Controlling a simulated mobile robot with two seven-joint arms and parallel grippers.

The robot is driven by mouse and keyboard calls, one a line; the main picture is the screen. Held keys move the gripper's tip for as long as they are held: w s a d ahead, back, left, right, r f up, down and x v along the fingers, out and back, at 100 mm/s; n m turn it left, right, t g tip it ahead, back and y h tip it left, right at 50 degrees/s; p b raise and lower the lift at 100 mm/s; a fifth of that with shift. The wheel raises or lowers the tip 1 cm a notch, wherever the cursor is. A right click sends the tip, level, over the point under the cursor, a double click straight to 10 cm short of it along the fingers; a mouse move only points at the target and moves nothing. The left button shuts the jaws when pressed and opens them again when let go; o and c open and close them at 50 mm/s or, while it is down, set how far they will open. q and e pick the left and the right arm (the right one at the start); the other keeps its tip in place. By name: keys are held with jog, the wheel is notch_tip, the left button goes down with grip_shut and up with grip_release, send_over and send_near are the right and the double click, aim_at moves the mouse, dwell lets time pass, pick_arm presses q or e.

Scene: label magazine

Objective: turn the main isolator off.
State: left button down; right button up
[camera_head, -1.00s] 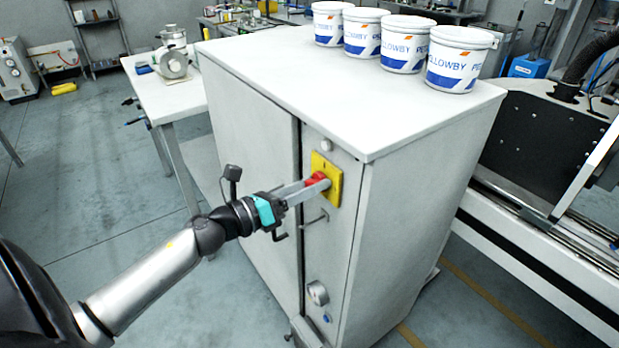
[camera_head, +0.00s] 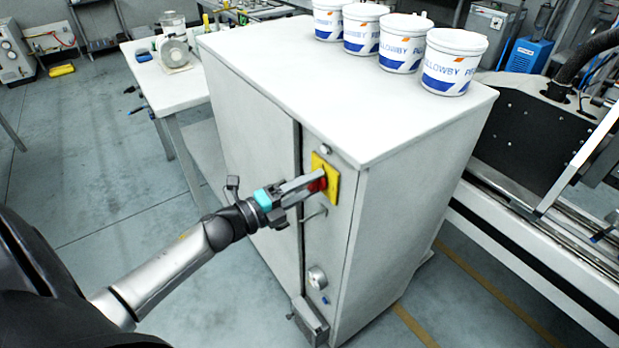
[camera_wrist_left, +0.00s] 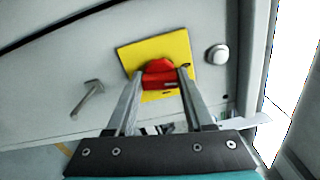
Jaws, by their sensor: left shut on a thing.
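The main isolator is a red rotary handle (camera_head: 318,185) on a square yellow plate (camera_head: 330,174), high on the narrow front panel of a grey cabinet (camera_head: 372,210). My left gripper (camera_head: 319,182) reaches it from the left, with its fingers shut on the red handle. In the left wrist view the red handle (camera_wrist_left: 158,74) sits between the two fingertips (camera_wrist_left: 160,73). The yellow plate (camera_wrist_left: 128,56) looks tilted there. The fingers partly hide the handle in the head view. My right gripper is not in view.
A round button (camera_head: 326,149) sits above the plate, and a small lever handle (camera_head: 314,216) below it. A round knob (camera_head: 317,278) is lower on the panel. Several white tubs (camera_head: 452,62) stand on the cabinet top. A white table (camera_head: 172,92) stands behind to the left.

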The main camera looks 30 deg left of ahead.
pick_arm(q)
jog(key=shift+n+p, duration=0.55)
jog(key=shift+n, duration=0.45)
jog(key=shift+c, duration=1.4)
grip_release()
jog(key=v, duration=1.5)
jog(key=shift+s, duration=0.1)
